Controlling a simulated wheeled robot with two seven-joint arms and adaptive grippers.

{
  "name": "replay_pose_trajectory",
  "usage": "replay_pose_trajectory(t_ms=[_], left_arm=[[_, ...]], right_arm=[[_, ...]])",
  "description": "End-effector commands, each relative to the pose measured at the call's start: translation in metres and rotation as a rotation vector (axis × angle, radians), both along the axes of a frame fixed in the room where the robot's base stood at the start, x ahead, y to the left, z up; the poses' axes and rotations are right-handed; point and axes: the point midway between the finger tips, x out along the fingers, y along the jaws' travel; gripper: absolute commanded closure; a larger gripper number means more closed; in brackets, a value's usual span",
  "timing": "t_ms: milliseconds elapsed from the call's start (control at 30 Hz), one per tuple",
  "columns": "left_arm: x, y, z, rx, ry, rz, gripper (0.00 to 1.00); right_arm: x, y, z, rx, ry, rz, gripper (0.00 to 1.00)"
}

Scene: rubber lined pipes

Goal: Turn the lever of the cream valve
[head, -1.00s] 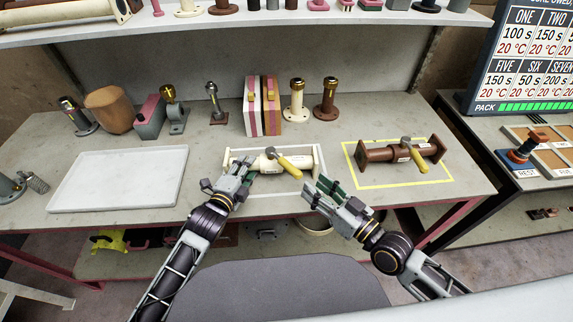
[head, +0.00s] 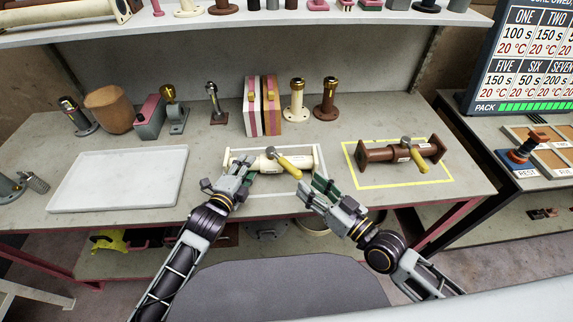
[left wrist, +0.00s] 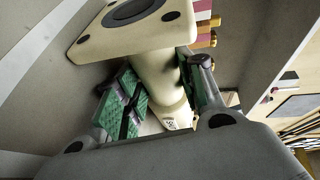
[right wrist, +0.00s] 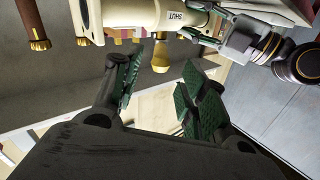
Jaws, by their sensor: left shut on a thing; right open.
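The cream valve (head: 304,160) lies on its side in a white-edged frame on the bench. Its lever (head: 290,166) has a yellow handle slanting toward the front right. My left gripper (head: 242,175) is shut on the valve's left part; the left wrist view shows the cream body (left wrist: 157,75) between the green pads, below a square flange. My right gripper (head: 312,190) is open and empty, just in front of the valve. In the right wrist view the yellow handle end (right wrist: 161,58) shows beyond and between the open fingers, beside a "SHUT" label (right wrist: 177,17).
A brown valve (head: 376,154) with a yellow lever lies in a yellow outline to the right. An empty white tray (head: 120,180) is at the left. Several fittings and a pink-striped block (head: 262,105) stand behind. A dark board (head: 530,60) stands at the right.

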Motion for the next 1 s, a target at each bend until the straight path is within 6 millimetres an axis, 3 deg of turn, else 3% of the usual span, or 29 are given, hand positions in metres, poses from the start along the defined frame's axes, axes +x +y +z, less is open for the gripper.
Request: replay_pose_trajectory(t_ms=[1000], left_arm=[[0.0, 0.0, 0.002, -0.003, -0.003, -0.001, 1.0]], right_arm=[[0.063, 0.047, 0.002, 0.002, -0.003, 0.001, 0.58]])
